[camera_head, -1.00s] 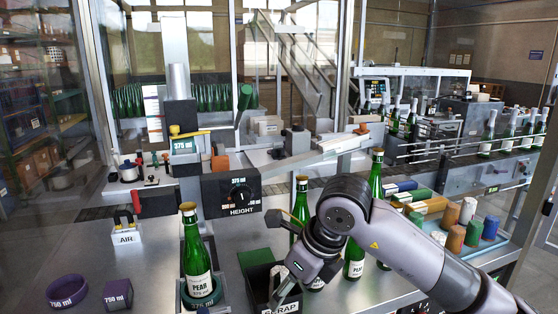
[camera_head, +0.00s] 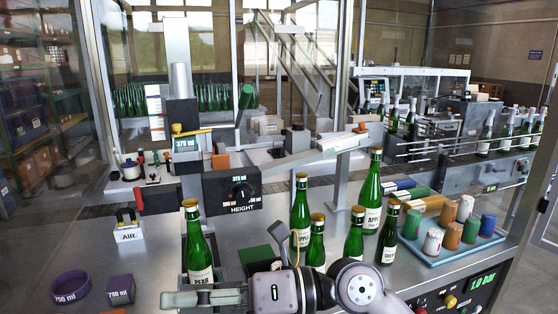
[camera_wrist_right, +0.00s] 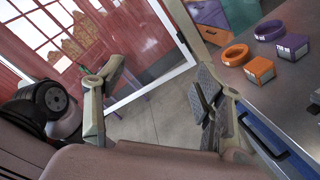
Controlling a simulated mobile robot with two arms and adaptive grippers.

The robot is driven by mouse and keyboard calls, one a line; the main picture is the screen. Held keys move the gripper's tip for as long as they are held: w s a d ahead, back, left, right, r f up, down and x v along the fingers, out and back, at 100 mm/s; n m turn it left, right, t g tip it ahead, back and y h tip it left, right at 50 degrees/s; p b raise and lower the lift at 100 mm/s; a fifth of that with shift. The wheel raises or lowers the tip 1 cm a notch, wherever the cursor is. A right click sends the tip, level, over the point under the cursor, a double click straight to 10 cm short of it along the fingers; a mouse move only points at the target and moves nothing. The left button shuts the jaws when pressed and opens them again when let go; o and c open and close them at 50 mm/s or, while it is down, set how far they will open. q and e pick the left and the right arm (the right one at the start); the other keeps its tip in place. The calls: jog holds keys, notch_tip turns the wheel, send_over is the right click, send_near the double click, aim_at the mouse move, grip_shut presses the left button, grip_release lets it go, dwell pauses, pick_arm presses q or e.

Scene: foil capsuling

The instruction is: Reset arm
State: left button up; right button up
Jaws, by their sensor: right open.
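My right gripper (camera_head: 190,299) is low at the front edge of the bench, with its fingers pointing left. It is open and empty in the right wrist view (camera_wrist_right: 157,90), with bare floor between the fingers. A green PEAR bottle (camera_head: 198,257) stands upright just behind the fingers, its base hidden by them. Several other green bottles, among them an APPLE bottle (camera_head: 300,212), stand upright right of centre, beyond my right arm. A tray (camera_head: 462,252) of coloured foil capsules is at the right. My left gripper is out of view.
A purple ring (camera_head: 70,288) and a purple block (camera_head: 120,289) lie at the front left. An orange ring (camera_wrist_right: 235,55) and an orange block (camera_wrist_right: 259,70) show in the wrist view. The HEIGHT dial box (camera_head: 232,190) stands behind the bottles. A blue-fronted drawer (camera_wrist_right: 264,134) is close to the right finger.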

jog(key=w+d+r+m+t, duration=0.35)
jog(key=d+m+t, duration=0.35)
jog(key=m+t, duration=0.35)
jog(key=w+d+r+m+t, duration=0.3)
jog(key=w+d+m+t, duration=0.25)
jog(key=m+t, duration=0.55)
jog(key=w+d+f+m+g+h, duration=0.2)
jog(key=w+d+f+m+h, duration=0.1)
jog(key=d+f+m+h, duration=1.4)
jog(key=s+d+f+m+g+h, duration=0.1)
jog(key=s+f+m+g, duration=0.15)
jog(key=s+f, duration=0.45)
jog(key=s+d+f+m+g+h, duration=0.15)
jog(key=f+g, duration=0.25)
jog(key=f, duration=0.7)
jog(key=s+f+m+g+y, duration=0.1)
jog(key=s+f+g, duration=0.3)
jog(key=s, duration=0.4)
jog(key=s+f+g+y, duration=0.1)
jog(key=s+f+g, duration=0.3)
jog(key=s, duration=0.5)
notch_tip(320, 180, down, 26)
jog(key=s+g, duration=0.1)
jog(key=s+d+f+g, duration=0.1)
jog(key=s+d+f, duration=0.2)
jog(key=s+f, duration=1.4)
jog(key=shift+s+d+f, duration=0.15)
